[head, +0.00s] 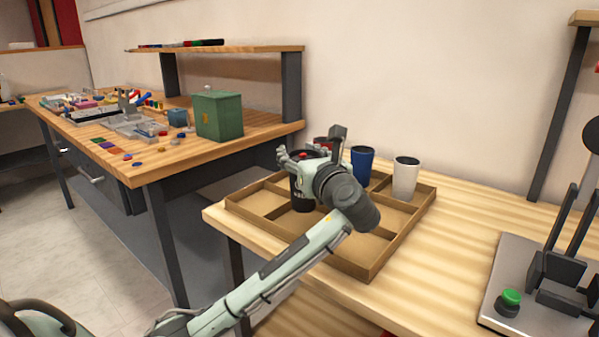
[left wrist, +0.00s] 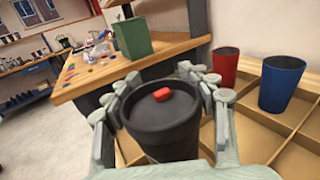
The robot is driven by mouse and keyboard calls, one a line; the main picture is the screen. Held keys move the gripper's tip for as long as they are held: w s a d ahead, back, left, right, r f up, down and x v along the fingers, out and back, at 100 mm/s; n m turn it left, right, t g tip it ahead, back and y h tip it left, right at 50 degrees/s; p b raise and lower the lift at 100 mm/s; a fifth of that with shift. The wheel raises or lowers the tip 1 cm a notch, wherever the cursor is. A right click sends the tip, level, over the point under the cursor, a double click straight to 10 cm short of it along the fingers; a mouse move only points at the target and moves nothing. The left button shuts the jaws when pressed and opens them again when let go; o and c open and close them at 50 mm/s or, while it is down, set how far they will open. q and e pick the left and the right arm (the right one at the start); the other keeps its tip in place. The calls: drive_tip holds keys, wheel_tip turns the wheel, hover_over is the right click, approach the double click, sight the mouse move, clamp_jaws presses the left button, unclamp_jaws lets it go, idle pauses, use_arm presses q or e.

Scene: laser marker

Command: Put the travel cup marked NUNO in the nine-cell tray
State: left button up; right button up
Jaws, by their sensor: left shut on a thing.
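My left gripper (head: 308,158) is shut around a black travel cup (head: 303,194) with a red button on its lid. The cup also shows between the fingers in the left wrist view (left wrist: 163,125). It looks upright, over the left part of the nine-cell tray (head: 372,262). Pale lettering on its side is partly hidden and too small to read. I cannot tell whether its base touches the tray floor. A red cup (left wrist: 225,66), a blue cup (head: 362,165) and a white cup (head: 405,179) stand along the tray's back row. My right gripper is not in view.
A machine with a green button (head: 511,297) stands on the table's right side. The wooden table (head: 450,230) is clear between it and the tray. A workbench (head: 170,165) at the left carries a green box (head: 218,116) and many small parts.

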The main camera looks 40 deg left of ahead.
use_arm(q)
drive_tip(key=shift+f, duration=1.95)
drive_tip(key=shift+f, duration=0.1)
drive_tip(key=o, duration=0.8)
drive_tip(key=v, duration=1.2)
